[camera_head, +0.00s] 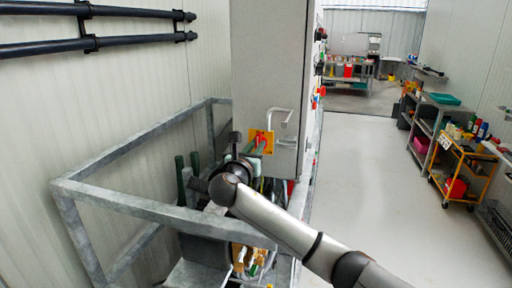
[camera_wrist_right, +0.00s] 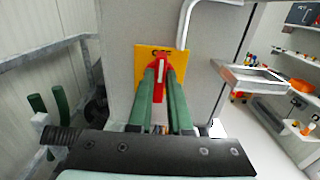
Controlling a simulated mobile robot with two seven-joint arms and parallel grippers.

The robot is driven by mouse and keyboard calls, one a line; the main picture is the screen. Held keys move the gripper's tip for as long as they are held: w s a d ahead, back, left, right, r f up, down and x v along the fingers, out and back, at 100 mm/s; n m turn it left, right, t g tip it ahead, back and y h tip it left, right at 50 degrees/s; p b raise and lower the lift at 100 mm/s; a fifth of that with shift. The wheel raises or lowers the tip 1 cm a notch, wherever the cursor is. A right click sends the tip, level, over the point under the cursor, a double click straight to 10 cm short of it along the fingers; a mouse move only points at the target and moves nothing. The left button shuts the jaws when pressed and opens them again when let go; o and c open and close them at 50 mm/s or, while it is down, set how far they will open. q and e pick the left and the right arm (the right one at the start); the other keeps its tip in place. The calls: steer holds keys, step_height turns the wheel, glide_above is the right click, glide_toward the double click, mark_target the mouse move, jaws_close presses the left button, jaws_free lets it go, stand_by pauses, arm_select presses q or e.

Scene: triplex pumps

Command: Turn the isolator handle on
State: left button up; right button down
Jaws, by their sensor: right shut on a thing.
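The isolator handle (camera_wrist_right: 160,68) is red and stands out from a yellow plate (camera_wrist_right: 143,56) on the grey cabinet's face. In the right wrist view it looks upright, with a pale strip along its middle. In the head view the yellow plate (camera_head: 254,136) shows, with the handle small and partly covered. My right gripper (camera_wrist_right: 162,78) has long green fingers shut on the handle from both sides. In the head view my right gripper (camera_head: 262,148) reaches the plate from below.
A tall grey cabinet (camera_head: 268,70) carries the plate. A bent metal bar (camera_head: 281,113) is close right of the handle.

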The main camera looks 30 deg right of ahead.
stand_by(0.7)
steer(key=m+b, duration=0.1)
steer(key=m, duration=1.1)
steer(key=f+m+b, duration=0.1)
steer(key=m, duration=0.4)
steer(key=shift+s+d+m+b, duration=0.15)
steer(key=shift+s+m+b, duration=0.15)
steer(key=shift+m, duration=0.1)
stand_by(0.4)
steer(key=c, duration=0.8)
jaws_free()
steer(key=shift+r, duration=0.1)
steer(key=shift+c, duration=0.2)
steer(key=b+v, duration=0.1)
steer(key=v, duration=1.1)
steer(key=shift+s, duration=0.2)
